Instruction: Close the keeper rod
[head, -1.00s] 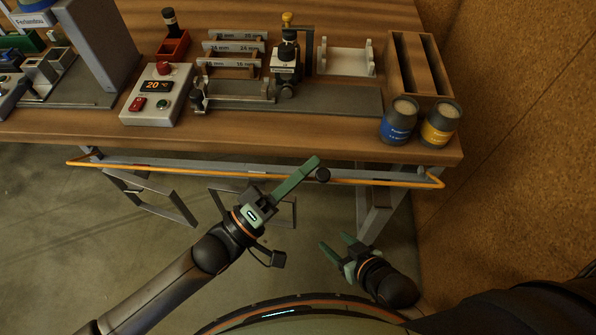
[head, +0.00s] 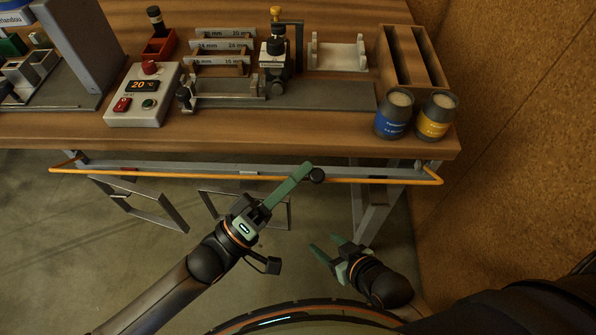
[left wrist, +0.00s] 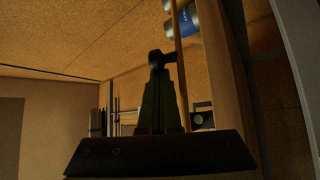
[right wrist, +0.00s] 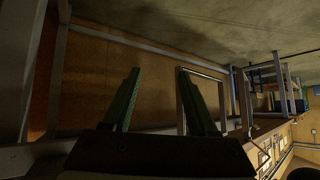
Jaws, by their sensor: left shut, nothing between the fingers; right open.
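A thin orange rod (head: 215,174), which I take to be the keeper rod, runs along the front of the bench just below its edge, bent back at both ends. A round black knob (head: 317,175) sits at the rod, right at my left gripper's (head: 307,167) fingertips. My left gripper is shut with nothing between its fingers. In the left wrist view the black knob (left wrist: 157,58) is just beyond the fingertips; I cannot tell if they touch. My right gripper (head: 324,243) is open and empty, low in front of the bench. In the right wrist view its fingers (right wrist: 163,95) are spread.
On the bench (head: 300,128) are a control box (head: 144,95) reading 20, labelled racks (head: 222,47), a wooden slotted box (head: 411,58), and blue (head: 394,114) and yellow (head: 436,115) jars near the right corner. Metal frames (head: 140,200) stand below. A cork wall (head: 520,150) bounds the right.

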